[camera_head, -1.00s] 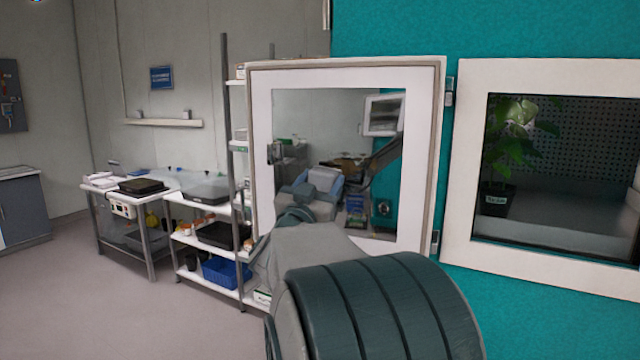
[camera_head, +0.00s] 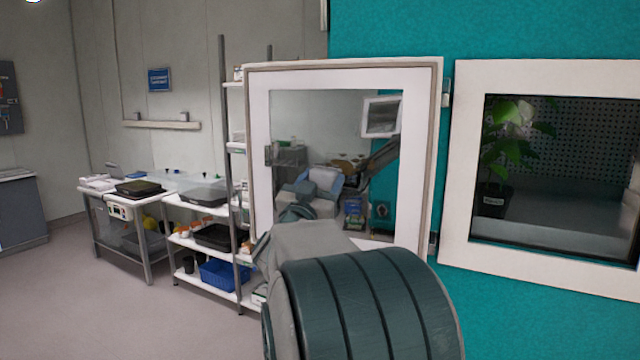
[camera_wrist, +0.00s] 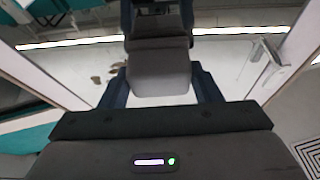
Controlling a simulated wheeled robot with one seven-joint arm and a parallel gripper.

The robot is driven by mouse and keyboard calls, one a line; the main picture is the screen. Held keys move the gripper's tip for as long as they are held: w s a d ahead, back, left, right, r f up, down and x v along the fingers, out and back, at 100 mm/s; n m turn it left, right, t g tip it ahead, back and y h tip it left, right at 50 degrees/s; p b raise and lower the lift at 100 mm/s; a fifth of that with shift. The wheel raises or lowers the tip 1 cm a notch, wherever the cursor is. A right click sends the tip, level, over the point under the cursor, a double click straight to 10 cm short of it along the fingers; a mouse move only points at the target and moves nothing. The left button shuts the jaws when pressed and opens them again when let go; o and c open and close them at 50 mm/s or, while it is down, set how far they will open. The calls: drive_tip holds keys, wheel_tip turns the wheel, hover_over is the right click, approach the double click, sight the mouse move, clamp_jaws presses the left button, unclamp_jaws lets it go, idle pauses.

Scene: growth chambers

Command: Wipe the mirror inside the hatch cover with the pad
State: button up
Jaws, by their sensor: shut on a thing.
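The hatch cover (camera_head: 258,140) stands open, a white-framed panel in the middle of the head view. Its mirror (camera_head: 325,115) reflects the room and my arm. In the wrist view my gripper (camera_wrist: 160,88) has its blue fingers closed on both sides of the grey pad (camera_wrist: 158,68). The pad faces the mirror (camera_wrist: 225,60), with its reflection just above it. I cannot tell whether it touches the glass. Brown smudges (camera_wrist: 114,70) show on the mirror left of the pad. In the head view my arm hides the gripper and pad themselves.
Right of the cover is a white-framed chamber opening (camera_head: 455,160) in a teal wall (camera_head: 390,35), with a potted plant (camera_head: 497,190) inside. A shelf rack (camera_head: 225,150) stands close behind the cover's left side. A table (camera_head: 95,195) with trays is farther left. The floor (camera_head: 80,310) at left is clear.

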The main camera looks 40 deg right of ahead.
sight(378, 175)
drive_tip(key=shift+s+d+b, duration=0.4)
drive_tip(key=shift+s+b, duration=0.15)
drive_tip(key=shift+s, duration=0.15)
drive_tip(key=shift+s+d+b, duration=0.4)
drive_tip(key=shift+s+b, duration=0.1)
drive_tip(key=shift+s, duration=0.2)
drive_tip(key=shift+s+d+b, duration=0.75)
drive_tip(key=shift+s, duration=0.3)
drive_tip(key=shift+s+d+b, duration=0.75)
drive_tip(key=shift+s+d, duration=0.05)
drive_tip(key=shift+s, duration=0.3)
drive_tip(key=shift+s+d+b, duration=0.75)
drive_tip(key=shift+s, duration=0.3)
